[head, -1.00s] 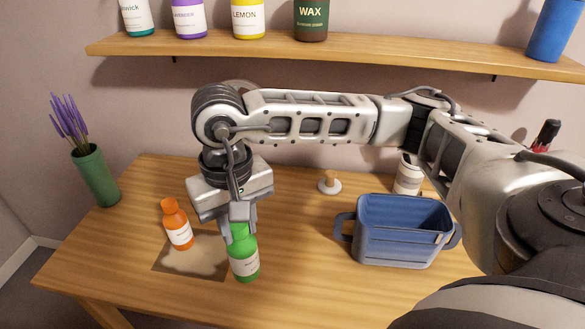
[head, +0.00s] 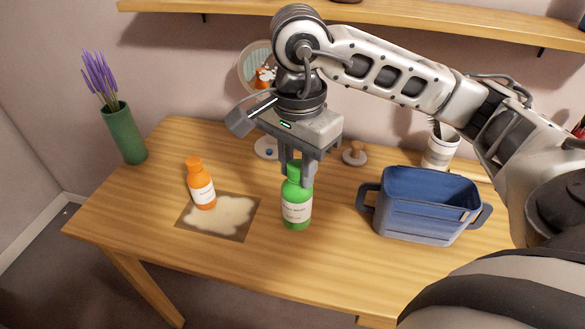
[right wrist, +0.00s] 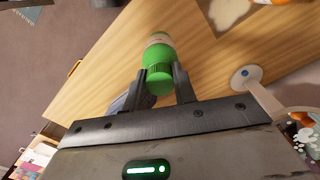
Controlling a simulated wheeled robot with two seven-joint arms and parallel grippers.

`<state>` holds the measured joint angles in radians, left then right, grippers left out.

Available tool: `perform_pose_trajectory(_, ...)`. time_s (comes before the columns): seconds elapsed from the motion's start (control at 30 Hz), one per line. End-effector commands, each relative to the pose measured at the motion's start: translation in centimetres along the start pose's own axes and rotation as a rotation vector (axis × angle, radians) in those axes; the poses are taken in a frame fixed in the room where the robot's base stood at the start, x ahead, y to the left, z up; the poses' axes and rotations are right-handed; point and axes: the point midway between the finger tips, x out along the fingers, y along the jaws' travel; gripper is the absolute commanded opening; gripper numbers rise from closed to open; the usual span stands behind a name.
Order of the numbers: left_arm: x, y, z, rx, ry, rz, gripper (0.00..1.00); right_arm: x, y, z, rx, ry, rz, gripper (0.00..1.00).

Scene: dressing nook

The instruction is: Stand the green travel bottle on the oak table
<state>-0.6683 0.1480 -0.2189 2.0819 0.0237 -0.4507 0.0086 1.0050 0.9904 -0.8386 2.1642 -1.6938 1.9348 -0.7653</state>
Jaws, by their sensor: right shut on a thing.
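The green travel bottle (head: 296,207) is upright, with a green cap and a white label. My right gripper (head: 294,178) is shut on it near its cap, from above. The right wrist view shows the bottle (right wrist: 158,55) between the two fingers of the right gripper (right wrist: 161,74). The oak table (head: 330,265) lies under it. The bottle's base appears at or just above the table top; I cannot tell whether it touches. My left gripper is not in view.
An orange bottle (head: 202,188) stands on a mat (head: 196,223) with a pale patch, left of the green bottle. A blue bin (head: 420,214) stands to the right. A round mirror (head: 250,66), wooden-topped item (head: 354,153) and white cup (head: 440,152) are behind. The front of the table is clear.

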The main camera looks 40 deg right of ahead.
Motion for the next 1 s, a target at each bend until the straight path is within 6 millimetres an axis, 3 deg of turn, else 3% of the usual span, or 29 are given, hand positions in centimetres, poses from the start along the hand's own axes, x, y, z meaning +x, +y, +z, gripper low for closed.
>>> perform_pose_trajectory(0.2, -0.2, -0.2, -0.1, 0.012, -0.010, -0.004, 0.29, 3.7, -3.6, -2.1, 0.001, -0.002, 0.004, 0.00)
perform_pose_trajectory(0.4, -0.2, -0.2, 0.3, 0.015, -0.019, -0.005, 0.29, 5.8, -5.2, -3.1, -0.002, -0.002, 0.000, 0.00)
perform_pose_trajectory(0.57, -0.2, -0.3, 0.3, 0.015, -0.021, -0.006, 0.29, 6.7, -5.8, -3.4, -0.003, -0.001, 0.001, 0.00)
perform_pose_trajectory(0.8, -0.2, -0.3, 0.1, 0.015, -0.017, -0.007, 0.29, 9.7, -5.8, -3.5, -0.003, -0.001, 0.001, 0.00)
perform_pose_trajectory(1.0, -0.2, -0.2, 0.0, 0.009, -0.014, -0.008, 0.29, 9.8, -5.9, -3.5, -0.003, 0.000, -0.002, 0.00)
